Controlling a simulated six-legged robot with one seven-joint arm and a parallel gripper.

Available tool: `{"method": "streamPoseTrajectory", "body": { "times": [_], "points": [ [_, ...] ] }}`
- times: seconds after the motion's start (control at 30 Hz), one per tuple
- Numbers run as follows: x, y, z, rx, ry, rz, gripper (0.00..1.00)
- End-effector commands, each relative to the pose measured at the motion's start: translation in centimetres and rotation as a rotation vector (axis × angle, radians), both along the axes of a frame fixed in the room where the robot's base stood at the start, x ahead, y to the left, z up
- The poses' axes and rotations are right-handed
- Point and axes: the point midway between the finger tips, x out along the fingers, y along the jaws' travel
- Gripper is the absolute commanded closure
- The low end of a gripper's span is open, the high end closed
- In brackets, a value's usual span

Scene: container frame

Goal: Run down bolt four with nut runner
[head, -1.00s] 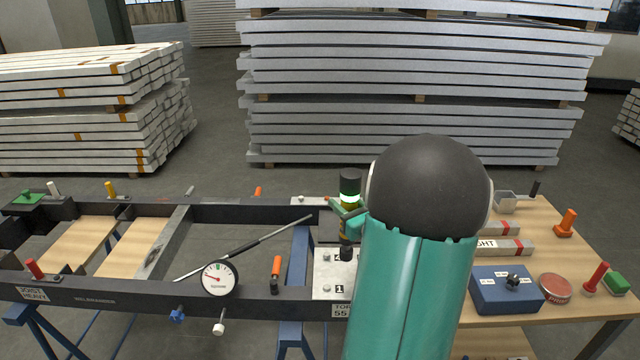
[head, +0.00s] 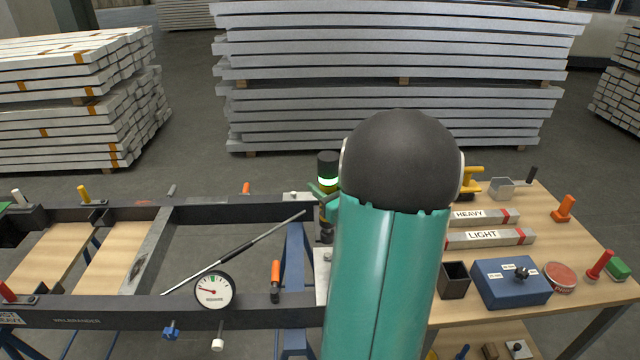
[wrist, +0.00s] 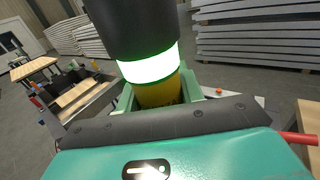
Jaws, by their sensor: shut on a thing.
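My gripper (head: 326,204) is shut on the nut runner (head: 328,165), which stands upright with its socket end down. The nut runner has a black top, a bright green-lit ring and a yellow body; it also shows in the wrist view (wrist: 158,92). Its dark lower end is over the frame's right end, near the pale bolt plate (head: 322,277). One bolt head (head: 328,256) shows on the plate just below the tool. My arm hides most of the plate, including its numbers. I cannot tell whether the socket touches a bolt; the wrist view hides the tip.
The dark steel frame (head: 120,314) carries a dial gauge (head: 213,290), a thin rod (head: 240,249) and an orange-handled clamp (head: 275,280). On the right, the wooden table (head: 590,258) holds the HEAVY and LIGHT bars (head: 490,237), a blue box (head: 510,283) and a black open box (head: 454,280).

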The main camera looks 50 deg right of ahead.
Motion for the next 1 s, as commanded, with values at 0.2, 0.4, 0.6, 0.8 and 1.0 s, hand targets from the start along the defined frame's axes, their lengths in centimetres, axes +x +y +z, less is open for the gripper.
{"method": "streamPoseTrajectory", "body": {
  "times": [0.2, 0.4, 0.6, 0.8, 1.0],
  "points": [
    [-0.3, 0.1, -1.6, 0.001, -0.002, -0.001, 1.0],
    [-0.2, 0.1, -3.6, 0.001, -0.002, -0.001, 1.0],
    [0.1, 0.1, -4.8, -0.001, -0.003, 0.001, 1.0],
    [0.2, 0.1, -5.0, -0.003, -0.003, 0.001, 1.0],
    [0.3, 0.0, -5.0, -0.003, -0.003, 0.001, 1.0]
  ]
}}
